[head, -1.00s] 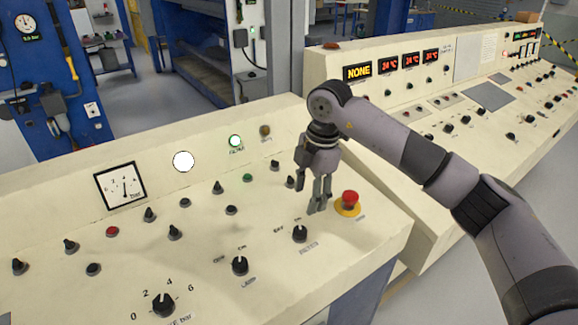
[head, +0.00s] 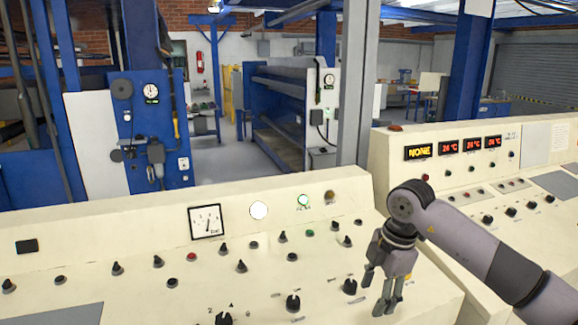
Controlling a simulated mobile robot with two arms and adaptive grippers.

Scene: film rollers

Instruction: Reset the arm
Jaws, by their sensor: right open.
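My right arm reaches in from the right side of the head view. My right gripper (head: 383,295) points down over the right end of the cream control console (head: 130,215). Its fingers are apart with nothing between them. A black rotary knob (head: 350,286) sits just left of the fingers, and another knob (head: 293,302) is farther left. The red emergency button seen earlier is not visible now. My left gripper is not in view.
A second cream console (head: 450,215) with a "NONE" display (head: 432,152) and red temperature displays stands at the right. Blue machinery (head: 150,120) stands behind, with open floor between.

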